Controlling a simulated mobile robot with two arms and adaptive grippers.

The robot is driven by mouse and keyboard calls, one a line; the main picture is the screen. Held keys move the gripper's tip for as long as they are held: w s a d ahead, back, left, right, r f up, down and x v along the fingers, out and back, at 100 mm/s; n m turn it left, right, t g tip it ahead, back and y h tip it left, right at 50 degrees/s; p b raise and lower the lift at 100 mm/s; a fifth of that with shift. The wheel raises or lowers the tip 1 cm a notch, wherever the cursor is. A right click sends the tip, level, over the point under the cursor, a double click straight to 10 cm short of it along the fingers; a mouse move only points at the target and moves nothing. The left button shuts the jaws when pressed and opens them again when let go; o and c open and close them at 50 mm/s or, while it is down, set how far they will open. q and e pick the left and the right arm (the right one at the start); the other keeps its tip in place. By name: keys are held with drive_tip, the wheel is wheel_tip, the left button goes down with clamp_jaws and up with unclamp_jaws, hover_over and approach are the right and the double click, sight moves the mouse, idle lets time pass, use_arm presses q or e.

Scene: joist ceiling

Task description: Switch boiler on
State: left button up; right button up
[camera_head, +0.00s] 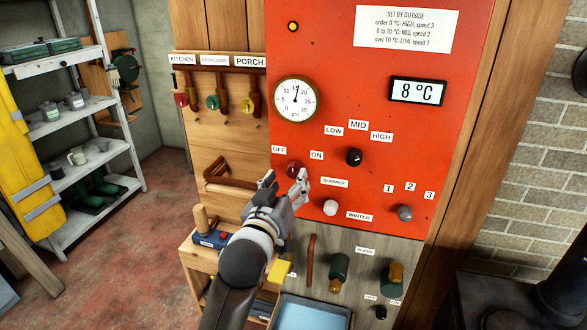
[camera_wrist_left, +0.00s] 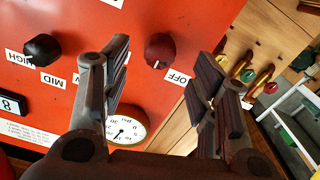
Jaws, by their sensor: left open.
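The boiler panel (camera_head: 340,110) is a red upright board. A dark red knob (camera_head: 294,168) sits on it between an OFF label (camera_head: 279,150) and an ON label (camera_head: 317,155). The knob also shows in the left wrist view (camera_wrist_left: 160,48), with OFF beside it. My left gripper (camera_head: 286,178) is open in front of the knob, partly covering it in the head view. In the left wrist view its fingers stand apart on either side of the knob, with nothing held. I cannot tell whether they touch it. My right gripper is not seen.
A black LOW/MID/HIGH knob (camera_head: 354,157), a white SUMMER/WINTER knob (camera_head: 330,208) and a grey 1-2-3 knob (camera_head: 404,212) are nearby. The display (camera_head: 417,91) reads 8 °C. A gauge (camera_head: 296,99) is above left. Valves (camera_head: 339,268) and a blue tray (camera_head: 312,312) are below.

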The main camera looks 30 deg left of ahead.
sight(293, 173)
use_arm(q)
drive_tip(key=shift+p+x, duration=0.5)
drive_tip(key=shift+x, duration=2.15)
drive_tip(key=shift+c, duration=0.2)
drive_tip(key=c, duration=1)
